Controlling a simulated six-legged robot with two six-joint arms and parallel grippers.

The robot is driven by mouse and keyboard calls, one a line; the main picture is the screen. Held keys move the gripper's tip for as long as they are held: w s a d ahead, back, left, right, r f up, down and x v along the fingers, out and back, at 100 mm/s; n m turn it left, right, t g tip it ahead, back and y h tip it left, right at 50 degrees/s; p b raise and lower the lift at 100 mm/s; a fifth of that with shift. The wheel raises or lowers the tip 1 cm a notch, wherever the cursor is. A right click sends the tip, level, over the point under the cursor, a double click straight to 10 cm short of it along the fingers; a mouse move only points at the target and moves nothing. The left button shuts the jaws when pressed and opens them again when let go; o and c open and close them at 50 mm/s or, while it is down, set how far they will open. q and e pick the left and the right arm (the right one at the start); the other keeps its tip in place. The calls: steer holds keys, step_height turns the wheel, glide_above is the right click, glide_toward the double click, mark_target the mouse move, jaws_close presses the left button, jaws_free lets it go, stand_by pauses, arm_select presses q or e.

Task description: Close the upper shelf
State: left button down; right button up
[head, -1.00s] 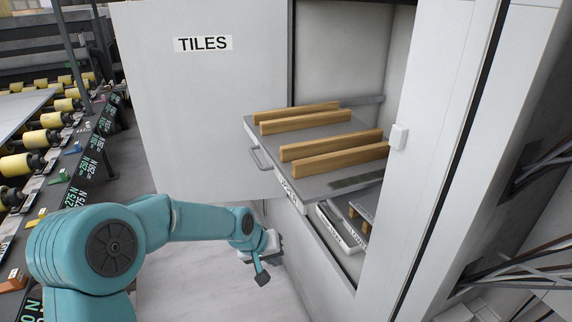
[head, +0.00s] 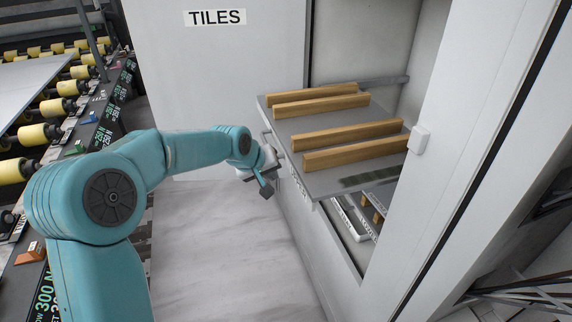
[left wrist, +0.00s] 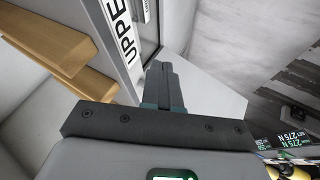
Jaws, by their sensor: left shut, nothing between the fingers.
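The upper shelf (head: 330,119) is a grey pull-out tray in a white cabinet. It sticks out past the cabinet front and carries several wooden bars (head: 345,135). Its handle (head: 268,140) is at the front left, partly hidden by my gripper. My left gripper (head: 266,188) is just in front of the shelf's front face, near the handle end. My right gripper is not in view.
A lower shelf (head: 350,219) sits below inside the cabinet. The open cabinet door marked TILES (head: 215,70) stands at the left. A roller conveyor (head: 40,133) runs along the far left. The floor (head: 215,240) between is clear.

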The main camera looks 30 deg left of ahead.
mark_target(293, 174)
arm_select(q)
steer(key=w+d+p, duration=0.1)
steer(key=w+d, duration=0.1)
steer(key=w, duration=0.1)
steer(key=shift+d, duration=0.3)
steer(key=shift+w+d, duration=0.1)
steer(key=shift+w, duration=0.15)
